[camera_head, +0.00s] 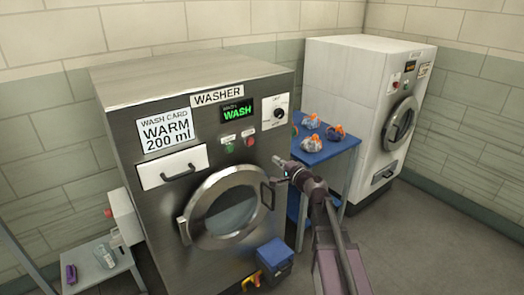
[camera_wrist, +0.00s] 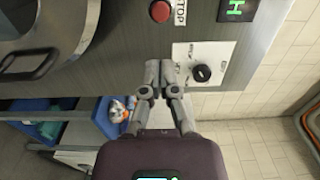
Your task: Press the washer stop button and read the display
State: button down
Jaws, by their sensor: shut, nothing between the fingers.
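The washer (camera_head: 140,235) is a steel front-loader with a round door and a "WASHER" label. Its display (camera_head: 237,111) reads "WASH" in green, with smaller text above it. The red stop button (camera_head: 250,141) sits below the display, right of a green button (camera_head: 230,148). In the wrist view the red button (camera_wrist: 160,11) is at the top edge beside a "STOP" label, with part of the green display (camera_wrist: 238,8) to its right. My gripper (camera_head: 277,161) is shut and empty, below and right of the stop button. In the wrist view its fingertips (camera_wrist: 159,64) are apart from the button.
A dial (camera_wrist: 202,73) is close to the fingertips. A blue table (camera_head: 340,153) with several bags stands right of the washer, before a white machine (camera_head: 345,75). A blue box (camera_head: 272,258) is on the floor. A low shelf (camera_head: 118,262) holds bottles at left.

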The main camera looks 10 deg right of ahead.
aim_at(251, 142)
jog(key=x, duration=1.4)
